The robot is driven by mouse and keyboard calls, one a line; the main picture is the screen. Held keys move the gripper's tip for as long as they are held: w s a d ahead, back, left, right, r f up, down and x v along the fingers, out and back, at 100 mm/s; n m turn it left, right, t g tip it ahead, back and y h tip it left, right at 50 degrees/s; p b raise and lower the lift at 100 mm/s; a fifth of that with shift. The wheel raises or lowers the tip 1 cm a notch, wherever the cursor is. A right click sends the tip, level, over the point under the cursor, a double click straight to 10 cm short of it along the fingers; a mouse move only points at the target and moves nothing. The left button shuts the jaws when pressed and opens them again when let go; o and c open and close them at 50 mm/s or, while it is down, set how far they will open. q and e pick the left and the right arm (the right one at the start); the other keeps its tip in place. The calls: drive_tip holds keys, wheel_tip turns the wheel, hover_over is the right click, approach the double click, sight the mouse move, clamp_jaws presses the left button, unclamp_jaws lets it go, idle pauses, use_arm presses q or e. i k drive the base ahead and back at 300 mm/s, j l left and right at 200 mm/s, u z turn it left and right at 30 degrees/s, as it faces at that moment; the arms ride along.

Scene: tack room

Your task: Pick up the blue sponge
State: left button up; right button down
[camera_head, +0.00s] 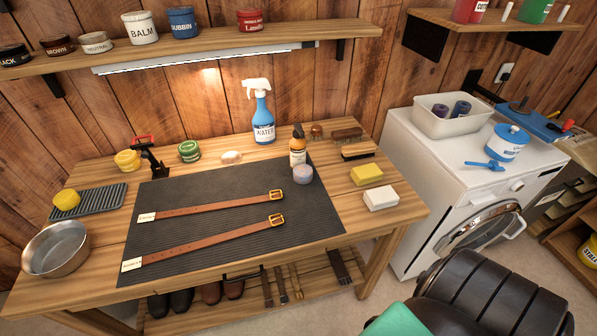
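No plainly blue sponge shows. A small round lilac-blue piece (303,174) sits on the right edge of the dark ribbed mat (200,238), in front of an amber bottle (298,146); I cannot tell if it is a sponge. A yellow block like a sponge (367,174) lies at the right of the wooden bench, with a white block (381,199) just in front of it. A round yellow sponge-like piece (66,199) sits on a grey ribbed tray (100,202) at the left. Neither of my grippers is in view.
Two brown straps (215,206) with buckles lie on the mat. A blue spray bottle (263,118), brushes (347,134) and a metal bowl (56,249) stand around it. A white washer (450,165) is at right. A dark padded thing (480,300) fills the lower right.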

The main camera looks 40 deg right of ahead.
sight(302, 173)
drive_tip(key=k+l+z, duration=0.15)
drive_tip(key=l+z, duration=0.7)
drive_tip(key=l, duration=0.2)
drive_tip(key=l+z, duration=0.45)
drive_tip(key=l, duration=0.1)
